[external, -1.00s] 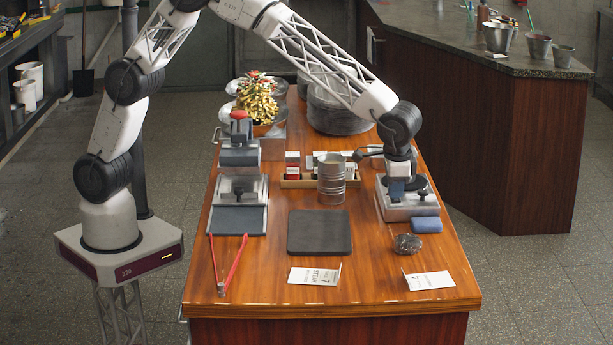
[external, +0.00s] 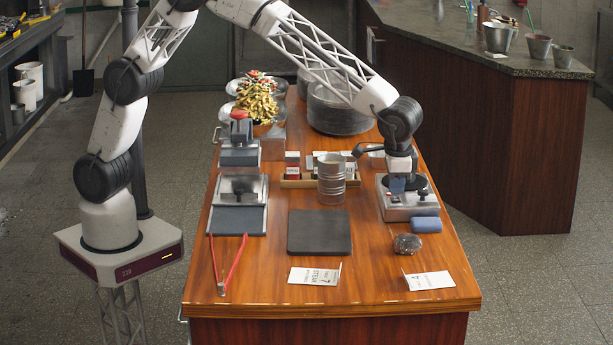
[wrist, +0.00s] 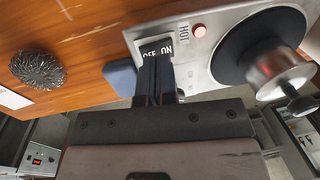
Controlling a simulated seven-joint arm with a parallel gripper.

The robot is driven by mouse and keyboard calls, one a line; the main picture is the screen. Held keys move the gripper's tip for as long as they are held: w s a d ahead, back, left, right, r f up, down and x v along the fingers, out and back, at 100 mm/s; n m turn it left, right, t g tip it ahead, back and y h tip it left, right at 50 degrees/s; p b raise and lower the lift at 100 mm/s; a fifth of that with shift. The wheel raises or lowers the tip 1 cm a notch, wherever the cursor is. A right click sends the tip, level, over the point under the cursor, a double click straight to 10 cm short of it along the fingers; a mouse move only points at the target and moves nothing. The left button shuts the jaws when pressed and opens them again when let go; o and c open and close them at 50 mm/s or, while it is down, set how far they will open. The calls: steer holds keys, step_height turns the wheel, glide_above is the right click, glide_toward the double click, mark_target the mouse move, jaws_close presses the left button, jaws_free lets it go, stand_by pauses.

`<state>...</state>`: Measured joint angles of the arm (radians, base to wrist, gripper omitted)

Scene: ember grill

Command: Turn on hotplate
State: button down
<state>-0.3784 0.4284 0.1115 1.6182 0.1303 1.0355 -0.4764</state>
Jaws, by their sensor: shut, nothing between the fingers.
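The hotplate (external: 410,207) is a silver metal box on the right side of the wooden table. I cannot tell whether the red light is lit. My gripper (external: 397,188) is low over the hotplate. In the wrist view my gripper (wrist: 156,66) is shut and empty, its fingertips at the switch between the OFF and ON labels. The fingers partly hide the switch, and I cannot tell its position or whether they touch it.
A blue block (external: 426,225) and a dark scrubber ball (external: 407,243) lie in front of the hotplate. A metal can (external: 331,180) stands left of it. A dark slab (external: 319,232), red tongs (external: 228,265) and two cards lie nearer the front edge.

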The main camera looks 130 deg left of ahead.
mark_target(394, 197)
step_height(394, 197, up, 13)
steer(key=s+a, duration=0.1)
stand_by(0.5)
steer(key=shift+s+f, duration=0.1)
steer(key=s+d+r+m+t, duration=0.15)
steer(key=s+d+r, duration=0.25)
steer(key=s+d, duration=0.8)
steer(key=s+d+r+m+t, duration=0.1)
steer(key=s+d+r+m, duration=0.25)
steer(key=s+d, duration=0.85)
steer(key=s+d+f+m, duration=0.2)
steer(key=s+d+f, duration=0.2)
steer(key=s, duration=1)
steer(key=s+d+f+m+t+h, duration=0.1)
steer(key=s+d+f, duration=0.3)
steer(key=s+d, duration=0.4)
steer(key=s+m, duration=0.1)
steer(key=s, duration=0.4)
steer(key=shift+s+d, duration=0.15)
steer(key=shift+s, duration=0.2)
